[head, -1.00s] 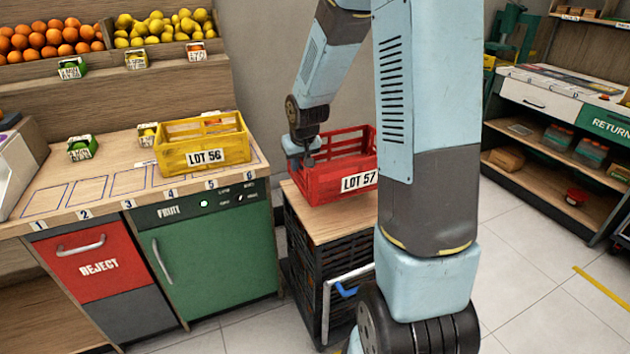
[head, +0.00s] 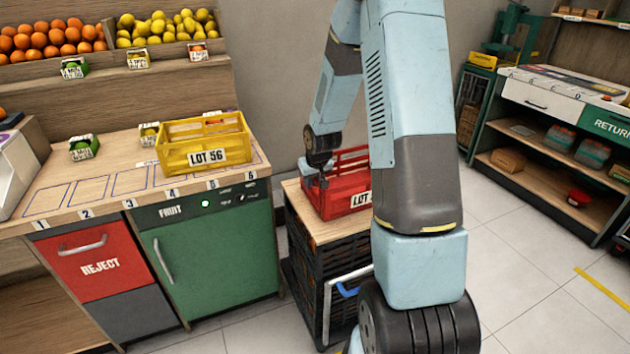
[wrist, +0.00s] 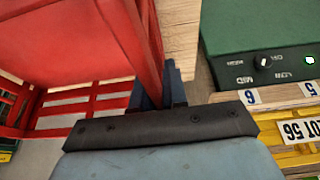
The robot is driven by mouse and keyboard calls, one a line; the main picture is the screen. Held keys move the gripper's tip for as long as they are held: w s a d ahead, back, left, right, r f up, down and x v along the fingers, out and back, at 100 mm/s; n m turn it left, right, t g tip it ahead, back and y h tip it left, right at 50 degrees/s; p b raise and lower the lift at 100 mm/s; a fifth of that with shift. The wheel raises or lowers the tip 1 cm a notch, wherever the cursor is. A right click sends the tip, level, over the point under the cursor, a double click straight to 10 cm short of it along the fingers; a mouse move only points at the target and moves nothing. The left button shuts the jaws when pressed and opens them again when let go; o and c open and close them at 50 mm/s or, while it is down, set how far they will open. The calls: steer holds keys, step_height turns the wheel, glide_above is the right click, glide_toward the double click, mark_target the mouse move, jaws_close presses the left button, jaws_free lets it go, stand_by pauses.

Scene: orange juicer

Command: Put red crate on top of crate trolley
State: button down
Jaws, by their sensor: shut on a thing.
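The red crate (head: 338,193), with a partly hidden LOT label, is on or just above the wooden top of the crate trolley (head: 317,229); I cannot tell if it touches. The trolley has black slatted sides and a metal handle with a blue grip. My gripper (head: 317,178) is shut on the crate's left wall. In the wrist view the red crate (wrist: 75,40) fills the upper left, with my gripper (wrist: 163,92) at its wall. My arm hides the crate's right part in the head view.
A yellow crate (head: 205,145) labelled LOT 56 stands on the wooden counter (head: 60,222) at left, beside the trolley. Small fruit boxes stand behind it. A shelf unit (head: 545,150) is at right. Tiled floor between is clear.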

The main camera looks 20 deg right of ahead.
steer(key=c, duration=1.2)
jaws_free()
steer(key=shift+o, duration=0.2)
steer(key=shift+r, duration=0.15)
steer(key=v, duration=1)
steer(key=shift+s, duration=0.15)
steer(key=shift+v, duration=1.2)
steer(key=s+a+r+h, duration=0.1)
steer(key=s+a+r, duration=0.4)
steer(key=s+r, duration=1.15)
steer(key=s, duration=0.4)
steer(key=s+a+r+t+y, duration=0.1)
steer(key=s+r, duration=0.2)
steer(key=s, duration=0.4)
steer(key=shift+s+a, duration=0.25)
steer(key=shift+s, duration=0.1)
